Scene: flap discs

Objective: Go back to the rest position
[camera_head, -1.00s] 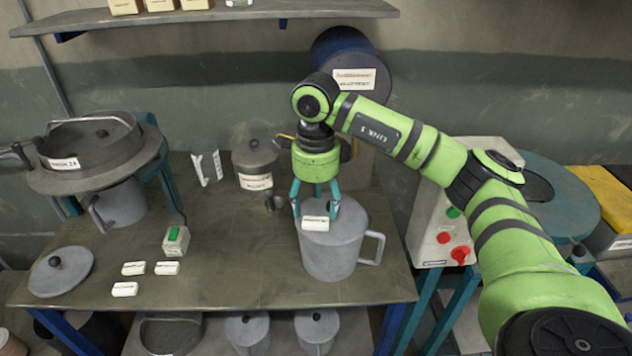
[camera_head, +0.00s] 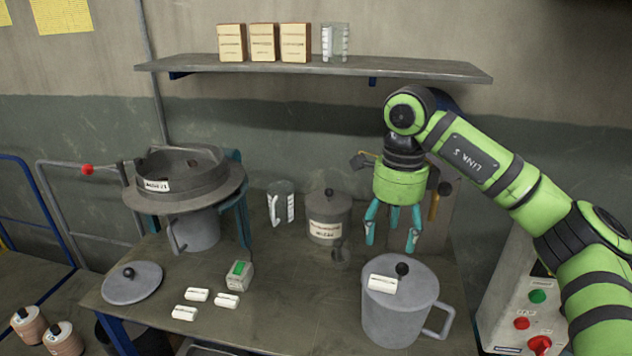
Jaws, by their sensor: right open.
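My right gripper (camera_head: 392,240) hangs pointing down with its teal fingers apart, open and empty. It is above and behind the grey lidded mug (camera_head: 395,318), apart from it. The mug stands on the table, with a round black knob and a white label block on its lid and a handle on its right side. My right arm comes in from the right edge. My left gripper is not in view.
A grey pot with a lid (camera_head: 326,217) and a clear measuring cup stand at the back. A sieve machine (camera_head: 186,180), a loose lid (camera_head: 132,283) and several white blocks are at left. A shelf (camera_head: 320,67) spans above; a control box (camera_head: 522,300) is at right.

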